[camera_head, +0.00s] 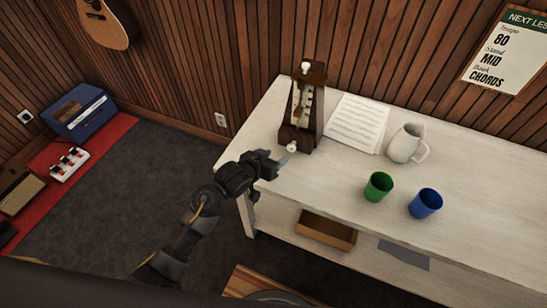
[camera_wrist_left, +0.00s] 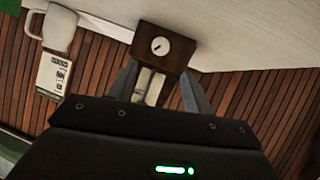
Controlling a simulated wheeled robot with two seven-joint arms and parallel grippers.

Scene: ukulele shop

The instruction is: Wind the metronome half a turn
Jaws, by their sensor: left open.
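The metronome (camera_head: 304,105) is a dark brown wooden tapered case with a pale front panel. It stands upright near the left end of the white table. A round white winding knob (camera_head: 292,147) sticks out low on its near side. In the left wrist view the metronome (camera_wrist_left: 178,42) appears upside down, and its knob (camera_wrist_left: 160,46) has a dark mark. My left gripper (camera_head: 283,161) is just short of the knob in the head view. My right gripper is in neither view.
On the table (camera_head: 335,172), sheet music (camera_head: 358,123) lies right of the metronome. A white pitcher (camera_head: 406,144), a green cup (camera_head: 378,186) and a blue cup (camera_head: 425,203) stand further right. A wooden box (camera_head: 326,232) sits on the shelf below. The wooden wall (camera_head: 250,50) is behind.

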